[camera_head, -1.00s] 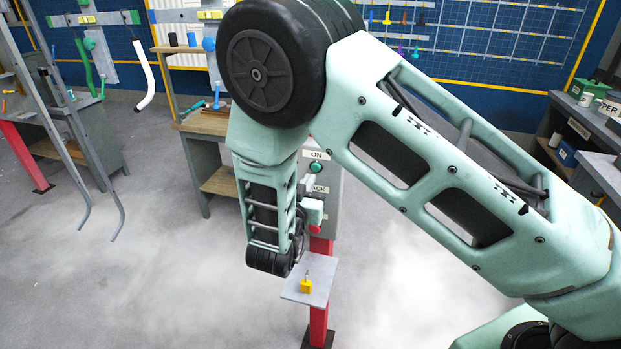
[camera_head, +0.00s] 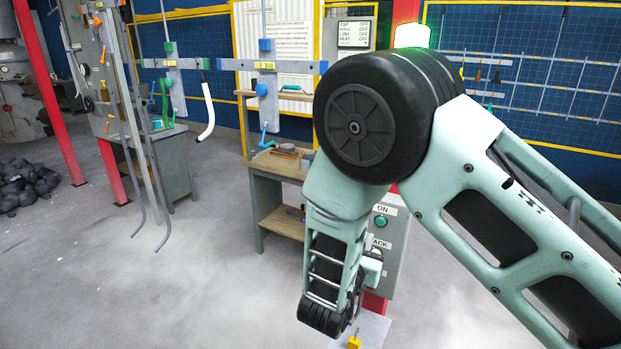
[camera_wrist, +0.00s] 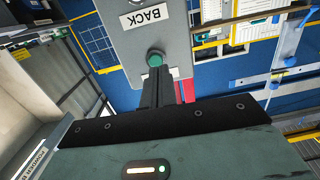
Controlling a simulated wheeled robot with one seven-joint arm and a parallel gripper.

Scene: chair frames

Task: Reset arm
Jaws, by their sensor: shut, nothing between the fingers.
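My gripper (camera_wrist: 160,82) is shut and empty in the wrist view. Its fingertips point at a green button (camera_wrist: 155,58) on the grey control panel (camera_wrist: 185,30), below an upside-down BACK label (camera_wrist: 146,17); I cannot tell whether they touch. In the head view my arm is bent, with its forearm hanging down in front of the control panel (camera_head: 393,262). My wrist hides most of the gripper and the lower panel there.
The panel stands on a red post with a small grey shelf (camera_head: 370,328) holding a yellow object (camera_head: 354,342). A workbench (camera_head: 278,170) is behind, left of my arm. Bent grey rods (camera_head: 150,175) hang at left. Open floor (camera_head: 215,290) lies at front left.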

